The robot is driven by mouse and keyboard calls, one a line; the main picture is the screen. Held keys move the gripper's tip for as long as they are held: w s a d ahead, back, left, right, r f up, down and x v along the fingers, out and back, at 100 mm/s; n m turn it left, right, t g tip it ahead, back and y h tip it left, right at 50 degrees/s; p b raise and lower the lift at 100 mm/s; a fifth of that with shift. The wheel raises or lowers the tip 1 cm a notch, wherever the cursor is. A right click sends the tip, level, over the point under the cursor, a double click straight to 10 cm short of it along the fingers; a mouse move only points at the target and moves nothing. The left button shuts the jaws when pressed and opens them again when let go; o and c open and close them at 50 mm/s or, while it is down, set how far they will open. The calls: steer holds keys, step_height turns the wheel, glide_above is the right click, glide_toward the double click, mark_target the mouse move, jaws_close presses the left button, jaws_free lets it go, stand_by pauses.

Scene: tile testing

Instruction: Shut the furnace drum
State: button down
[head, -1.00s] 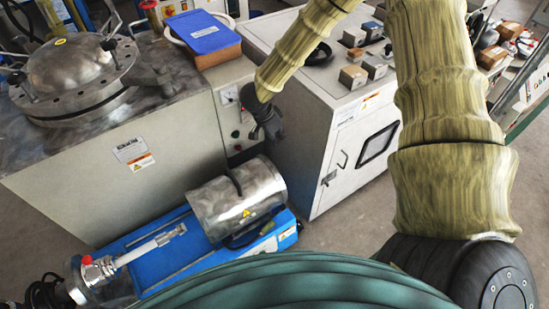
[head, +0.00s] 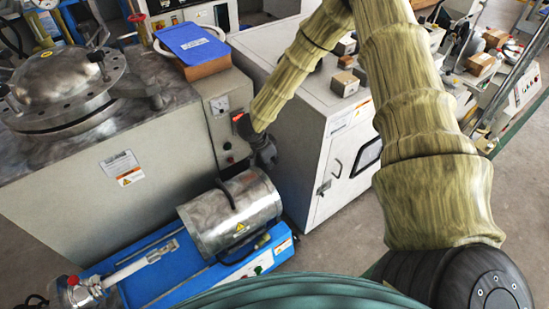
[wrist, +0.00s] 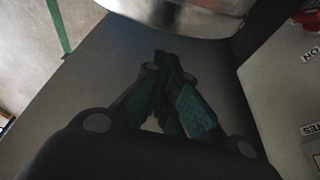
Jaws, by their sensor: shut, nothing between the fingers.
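The furnace drum (head: 236,212) is a shiny metal cylinder with a dark handle (head: 227,192) and a yellow warning sticker. It lies on a blue base (head: 150,268), with a pale tube sticking out to the left. Its upper shell looks down over the base, but I cannot tell whether it is fully closed. My gripper (head: 265,156) is just behind the drum's right end, pointing down, and I cannot tell if it touches. In the wrist view my gripper (wrist: 163,62) has its fingers together and empty, with a curved metal surface, apparently the drum (wrist: 185,14), beyond them.
A grey cabinet (head: 100,210) with a round metal vessel (head: 65,82) on top stands behind the drum at left. A white cabinet (head: 300,150) stands behind at right. A blue clipboard (head: 190,43) lies on a box. Bare floor (head: 325,236) shows at right.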

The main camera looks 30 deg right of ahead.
mark_target(202, 205)
steer(key=shift+s+a, duration=0.15)
steer(key=shift+a, duration=0.7)
steer(key=a+p, duration=0.3)
steer(key=a, duration=0.6)
steer(key=s+a+p, duration=0.1)
steer(key=a+p, duration=0.1)
steer(key=a, duration=0.7)
steer(key=s+a+p, duration=0.1)
steer(key=a+p, duration=0.2)
steer(key=a, duration=0.6)
steer(key=shift+s+a+p, duration=0.1)
steer(key=shift+a+p, duration=0.25)
steer(key=shift+a, duration=0.2)
steer(key=shift+d+r, duration=0.1)
steer(key=d, duration=0.1)
steer(key=d+p, duration=0.1)
steer(key=d, duration=0.1)
steer(key=d+p, duration=0.1)
steer(key=shift+w+d+r, duration=0.2)
steer(key=shift+w+d, duration=0.05)
steer(key=shift+d, duration=0.05)
steer(key=v, duration=0.9)
steer(key=shift+a+r, duration=0.2)
